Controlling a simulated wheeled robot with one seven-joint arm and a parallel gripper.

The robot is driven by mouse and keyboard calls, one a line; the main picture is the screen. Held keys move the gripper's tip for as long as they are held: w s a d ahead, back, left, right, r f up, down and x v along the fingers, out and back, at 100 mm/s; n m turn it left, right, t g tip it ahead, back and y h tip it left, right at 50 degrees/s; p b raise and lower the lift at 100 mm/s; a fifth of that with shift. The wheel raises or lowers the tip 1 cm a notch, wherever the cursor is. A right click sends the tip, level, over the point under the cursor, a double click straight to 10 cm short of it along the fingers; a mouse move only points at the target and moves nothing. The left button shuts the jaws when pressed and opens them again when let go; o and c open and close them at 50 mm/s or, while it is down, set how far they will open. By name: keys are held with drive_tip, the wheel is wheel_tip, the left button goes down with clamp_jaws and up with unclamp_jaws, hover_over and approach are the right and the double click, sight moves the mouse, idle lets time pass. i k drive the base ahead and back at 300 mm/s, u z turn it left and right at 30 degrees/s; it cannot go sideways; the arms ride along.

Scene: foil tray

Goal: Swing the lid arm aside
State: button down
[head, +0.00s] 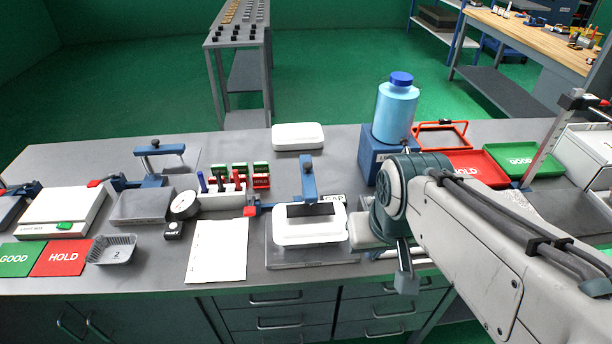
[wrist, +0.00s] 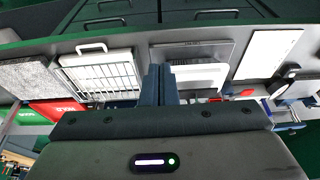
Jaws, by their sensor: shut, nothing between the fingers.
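The lid arm (head: 308,180) is a blue post and bar in the head view. It stands over a white lid or tray (head: 285,233) with a black pad on top, on a grey base plate (head: 310,257). A red-tipped lever (head: 250,211) is at its left. In the wrist view the grey plate (wrist: 215,50) and part of the white piece (wrist: 205,77) show just right of my gripper (wrist: 159,70). My gripper is shut and empty. In the head view my arm reaches to the right of the lid arm, and my fingertips are hidden. I cannot tell whether they touch anything.
A white paper (head: 217,250) lies left of the plate. A blue-capped bottle (head: 396,108) stands on a blue box behind my wrist. A white wire rack (wrist: 102,73) is left of my fingers in the wrist view.

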sight(311, 196)
drive_tip(key=k, duration=0.5)
drive_tip(key=u, duration=0.65)
drive_tip(key=i, duration=0.85)
drive_tip(key=z, duration=1.2)
